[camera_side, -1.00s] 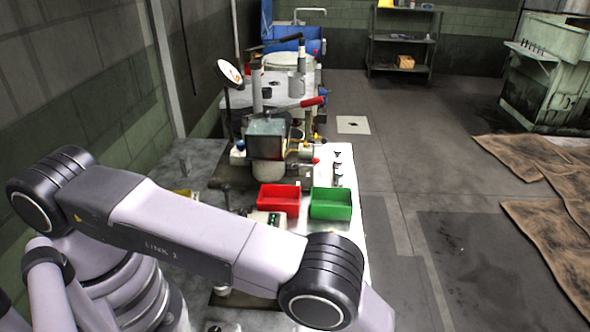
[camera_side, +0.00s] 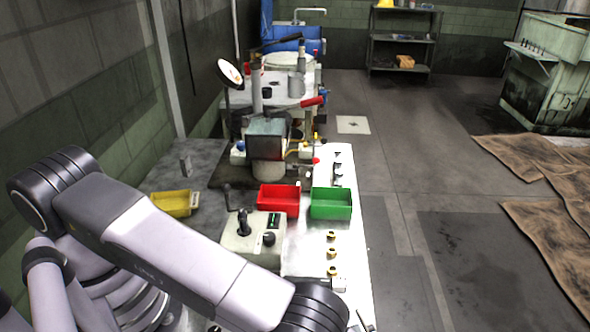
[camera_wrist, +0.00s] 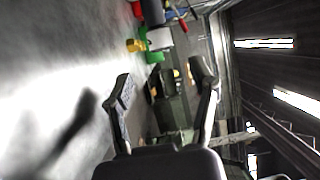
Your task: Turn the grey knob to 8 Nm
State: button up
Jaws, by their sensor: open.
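I cannot clearly pick out a grey knob or a Nm scale in either view. A pale control box (camera_side: 250,241) stands at the front of the bench in the side view, with a black lever, a small green display and a dark round part on it. My gripper shows in the wrist view (camera_wrist: 160,80), its two fingers spread wide apart with nothing between them. It points across the bench, and the dark things seen between the fingers are farther off. In the side view my arm covers the bench's front left part.
A red bin (camera_side: 278,200), a green bin (camera_side: 331,203) and a yellow bin (camera_side: 172,204) sit on the bench. Several brass pieces (camera_side: 332,253) stand in a row at right. A machine (camera_side: 267,140) with red-tipped levers is behind the bins.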

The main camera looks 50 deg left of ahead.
jog(key=r+h, duration=0.1)
jog(key=w+r+m+h, duration=0.1)
jog(key=d+r+h, duration=0.1)
jog(key=shift+w+r, duration=0.15)
jog(key=shift+w, duration=0.2)
notch_tip(320, 180, up, 4)
jog(key=m+h, duration=0.2)
jog(key=h, duration=0.2)
jog(key=m+g+h, duration=0.2)
jog(key=h, duration=0.3)
send_near(343, 286)
jog(key=x, duration=1)
